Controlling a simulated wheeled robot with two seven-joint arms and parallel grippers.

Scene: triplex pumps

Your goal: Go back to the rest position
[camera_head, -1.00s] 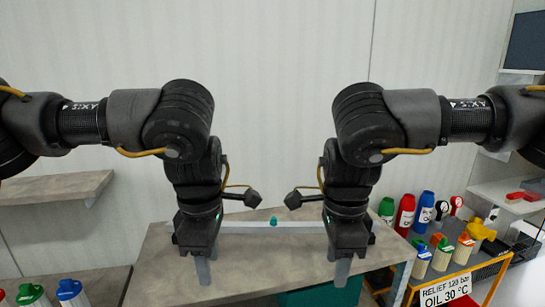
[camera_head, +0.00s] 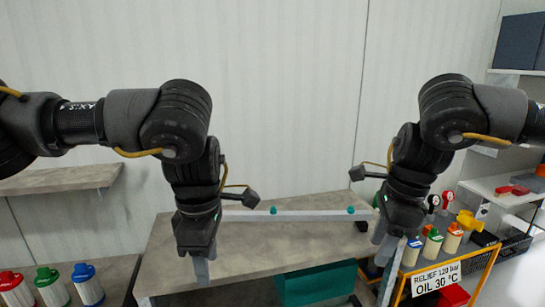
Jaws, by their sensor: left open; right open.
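My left gripper (camera_head: 199,268) hangs pointing down over the left part of the grey table, open, with nothing seen between its fingers. My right gripper (camera_head: 386,262) hangs pointing down at the table's right end, beside the yellow-framed cart, open; its fingers show partly and I see nothing held. Both arms are bent at the elbow with the wrists hanging low. The grey table (camera_head: 250,258) stands below, with a pale bar (camera_head: 310,216) along its back and small teal knobs on it.
A teal box (camera_head: 315,285) is under the table. The cart's sign (camera_head: 436,278) reads RELIEF 120 bar, OIL 30 °C; several coloured-cap bottles stand behind it. Red, green and blue-capped canisters (camera_head: 87,285) stand at lower left. A shelf (camera_head: 60,180) is on the left wall.

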